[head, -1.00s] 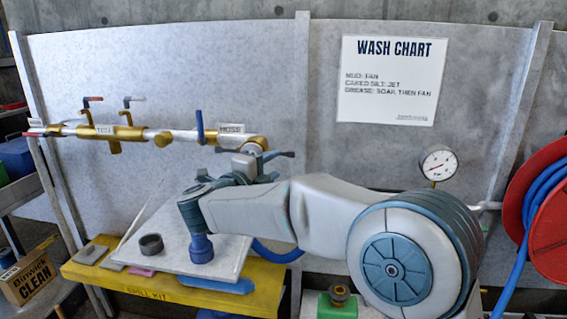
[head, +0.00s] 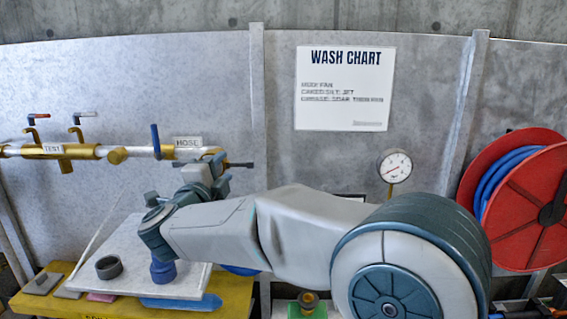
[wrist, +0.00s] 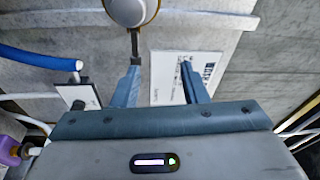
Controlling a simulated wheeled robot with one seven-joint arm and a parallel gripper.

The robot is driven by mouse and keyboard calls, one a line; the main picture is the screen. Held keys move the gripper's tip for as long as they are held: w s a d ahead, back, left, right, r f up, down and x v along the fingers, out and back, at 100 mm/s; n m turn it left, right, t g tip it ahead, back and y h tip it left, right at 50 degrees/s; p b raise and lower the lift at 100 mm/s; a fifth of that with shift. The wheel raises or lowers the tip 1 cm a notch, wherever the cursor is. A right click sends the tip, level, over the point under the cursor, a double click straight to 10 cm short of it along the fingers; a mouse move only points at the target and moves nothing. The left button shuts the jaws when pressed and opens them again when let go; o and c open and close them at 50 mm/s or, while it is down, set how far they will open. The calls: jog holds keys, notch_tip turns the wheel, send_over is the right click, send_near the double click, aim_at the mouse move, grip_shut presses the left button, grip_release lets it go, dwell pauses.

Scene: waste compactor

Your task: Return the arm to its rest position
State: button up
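My arm reaches from the lower right toward the left across the head view, bent at the elbow, in front of the grey wall panels. My gripper shows in the wrist view (wrist: 160,74), with its two blue-grey fingers apart and nothing between them. In the head view the gripper end is small, in front of the pipe's right end below the HOSE label (head: 188,142), and its fingers are hard to make out there. I cannot tell whether it touches the pipe.
A brass-fitted pipe (head: 85,152) runs along the panel at left. Below the arm is a yellow bench (head: 232,297) with a grey board (head: 130,238), a dark ring (head: 109,267) and a blue cup (head: 162,272). A gauge (head: 395,166) and red hose reel (head: 530,225) stand right.

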jog(key=s+d+f+n+g+y+p, duration=0.1)
jog(key=s+d+f+n+g+y, duration=0.2)
jog(key=d+n, duration=0.45)
jog(key=s+d+f+n+g+y+p, duration=0.1)
jog(key=s+d+f+n+g+y, duration=0.2)
jog(key=d+n, duration=0.4)
jog(key=s+d+f+n+g+h+p, duration=0.1)
jog(key=s+d+f+g, duration=0.4)
jog(key=s+d, duration=0.4)
jog(key=s+d+f+n+g+h+p, duration=0.1)
jog(key=s+d+f+g, duration=0.4)
jog(key=s+d, duration=0.5)
notch_tip(320, 180, down, 2)
jog(key=shift+s+n+h, duration=0.35)
jog(key=shift+n+h, duration=0.3)
jog(key=shift+h, duration=0.05)
